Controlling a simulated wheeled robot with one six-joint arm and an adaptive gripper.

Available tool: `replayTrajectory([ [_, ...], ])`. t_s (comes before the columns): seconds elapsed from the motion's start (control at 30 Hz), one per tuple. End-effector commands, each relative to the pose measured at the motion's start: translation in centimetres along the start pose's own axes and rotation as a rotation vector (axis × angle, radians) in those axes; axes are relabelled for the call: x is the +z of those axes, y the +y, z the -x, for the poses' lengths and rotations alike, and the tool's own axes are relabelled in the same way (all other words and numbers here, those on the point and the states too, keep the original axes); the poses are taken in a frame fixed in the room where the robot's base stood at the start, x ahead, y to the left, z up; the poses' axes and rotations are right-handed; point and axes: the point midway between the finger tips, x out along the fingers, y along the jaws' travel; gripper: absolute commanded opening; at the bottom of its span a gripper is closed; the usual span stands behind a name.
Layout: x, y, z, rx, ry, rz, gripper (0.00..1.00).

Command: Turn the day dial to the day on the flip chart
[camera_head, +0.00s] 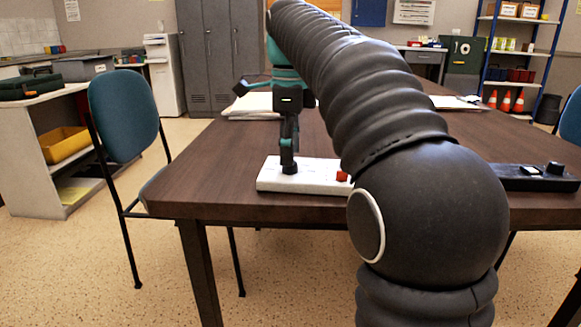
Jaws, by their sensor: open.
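A white panel (318,177) lies near the front edge of the dark wooden table. A small dark knob (290,168), which may be the day dial, stands on its left part. A red part (342,176) sits on its right, beside my arm. My gripper (289,150), black and teal, points down directly over the dark knob. It is open. I cannot tell whether its fingers touch the knob or stand around it. My arm hides the panel's right end. No flip chart with a readable day shows.
White papers (250,106) lie on the table behind my gripper. A black box (535,178) with a knob sits on the table at right. A blue chair (123,115) stands at the table's left. Grey lockers (215,55) and shelves line the back.

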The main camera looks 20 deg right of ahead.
Motion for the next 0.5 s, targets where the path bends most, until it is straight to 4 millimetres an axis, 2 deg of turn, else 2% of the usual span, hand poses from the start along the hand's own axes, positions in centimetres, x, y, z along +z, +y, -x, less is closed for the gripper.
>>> replayTrajectory([
  [0.03, 0.0, 0.0, -0.8, 0.001, 0.0, 0.0, 0.57],
  [0.2, 0.0, 0.0, -2.0, -0.001, 0.0, 0.0, 0.57],
  [0.5, 0.0, 0.0, -2.2, -0.001, 0.0, 0.0, 0.57],
])
